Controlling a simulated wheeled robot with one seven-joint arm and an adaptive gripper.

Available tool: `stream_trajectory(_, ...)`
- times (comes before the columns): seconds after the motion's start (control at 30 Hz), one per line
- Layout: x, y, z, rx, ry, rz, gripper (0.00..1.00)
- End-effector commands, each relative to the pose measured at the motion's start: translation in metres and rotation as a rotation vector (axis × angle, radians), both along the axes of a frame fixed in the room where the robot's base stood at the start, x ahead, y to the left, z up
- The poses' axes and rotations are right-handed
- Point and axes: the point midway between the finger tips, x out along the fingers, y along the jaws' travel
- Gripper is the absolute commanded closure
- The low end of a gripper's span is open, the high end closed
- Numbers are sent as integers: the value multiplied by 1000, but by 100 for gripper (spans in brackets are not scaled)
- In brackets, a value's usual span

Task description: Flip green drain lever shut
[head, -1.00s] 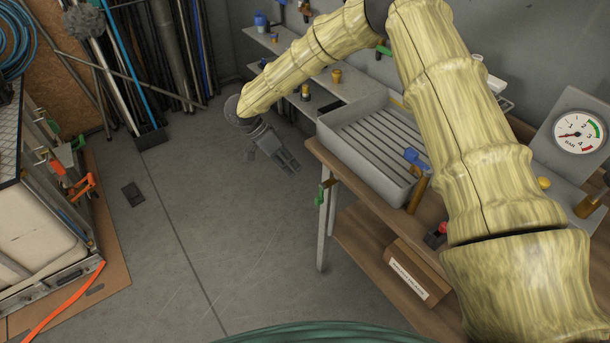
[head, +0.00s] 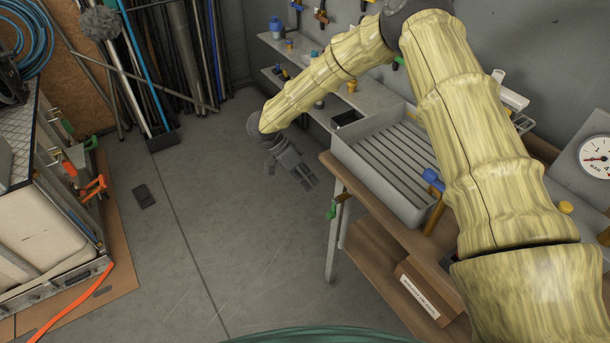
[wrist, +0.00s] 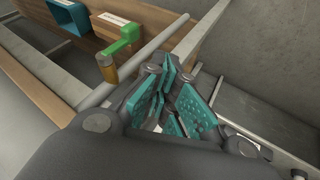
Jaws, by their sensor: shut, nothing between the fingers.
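The green drain lever (head: 332,209) sits on a brass valve at the left edge of the workbench (head: 345,172), below the grey ribbed sink tray (head: 395,160). In the wrist view the green lever (wrist: 122,40) shows larger, at upper left, on its brass body (wrist: 108,69) beside a pale rail. My gripper (head: 307,184) hangs over the floor, up and left of the lever in the head view, apart from it. In the wrist view my gripper (wrist: 172,103) has its teal-padded fingers shut and empty, below and right of the lever.
A blue-handled brass valve (head: 434,190) is by the tray's right side. A labelled wooden box (head: 422,290) stands on the lower shelf. A bench leg (head: 333,235) stands under the lever. A cart with an orange lever (head: 94,187) is at left. The floor between is mostly clear.

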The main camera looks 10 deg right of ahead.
Motion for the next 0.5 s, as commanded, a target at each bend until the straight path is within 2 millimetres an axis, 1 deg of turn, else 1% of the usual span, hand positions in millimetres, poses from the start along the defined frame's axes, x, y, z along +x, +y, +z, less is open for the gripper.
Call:
stream_trajectory(0.33,-19,-31,-45,0,3,-2,100)
stream_trajectory(0.5,-40,-38,-42,0,1,0,100)
